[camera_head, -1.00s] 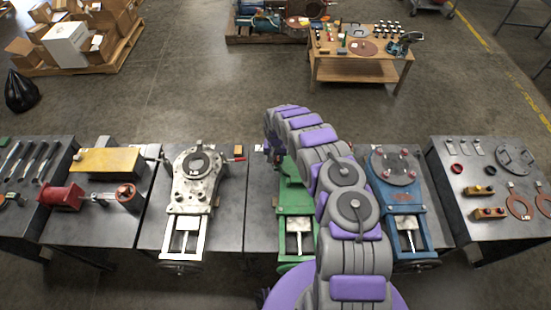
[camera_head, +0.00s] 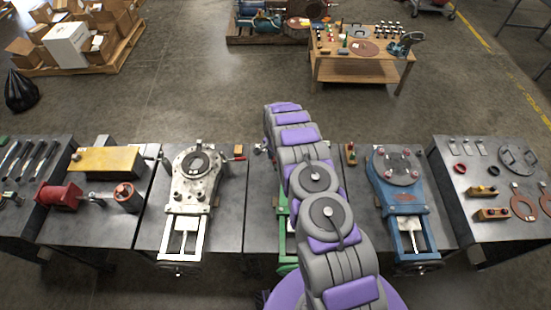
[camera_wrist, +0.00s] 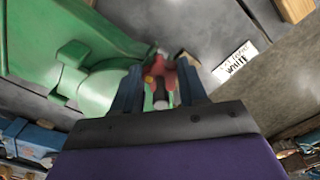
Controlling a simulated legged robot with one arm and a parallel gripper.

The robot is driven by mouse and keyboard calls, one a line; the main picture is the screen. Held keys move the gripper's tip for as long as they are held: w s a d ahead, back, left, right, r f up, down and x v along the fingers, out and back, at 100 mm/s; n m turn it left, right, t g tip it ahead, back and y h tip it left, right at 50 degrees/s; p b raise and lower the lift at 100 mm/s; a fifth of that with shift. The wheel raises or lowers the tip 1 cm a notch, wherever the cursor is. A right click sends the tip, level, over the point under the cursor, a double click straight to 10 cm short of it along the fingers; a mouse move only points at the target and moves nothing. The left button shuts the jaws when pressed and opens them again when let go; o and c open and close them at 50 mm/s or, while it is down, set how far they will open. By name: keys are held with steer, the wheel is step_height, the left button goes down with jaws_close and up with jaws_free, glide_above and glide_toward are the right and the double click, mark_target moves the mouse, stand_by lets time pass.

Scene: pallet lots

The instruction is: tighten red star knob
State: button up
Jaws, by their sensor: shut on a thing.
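A red star knob (camera_wrist: 168,76) shows in the wrist view, next to the green machine (camera_wrist: 60,45). My gripper (camera_wrist: 160,84) is shut on this knob, one finger on each side. A dark stub and a pale rod show between the fingers below the knob. In the head view only a strip of the green machine (camera_head: 283,245) shows. My arm covers the rest there, with the knob, and my fingertips cannot be made out.
A silver machine (camera_head: 187,205) stands left of my arm and a blue one (camera_head: 405,205) right of it. A small red-and-yellow item (camera_head: 350,154) lies behind. A white label (camera_wrist: 234,62) shows in the wrist view.

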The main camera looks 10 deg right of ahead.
mark_target(274, 158)
steer(key=m, duration=0.4)
steer(key=shift+w+a+p, duration=0.15)
steer(key=shift+p, duration=0.2)
steer(key=shift+w+r+m, duration=0.1)
steer(key=shift+m, duration=1.3)
steer(key=shift+p, duration=0.3)
steer(key=o, duration=1.1)
steer(key=shift+c, duration=0.2)
step_height(274, 158, up, 17)
steer(key=p, duration=0.1)
steer(key=shift+a+r, duration=0.15)
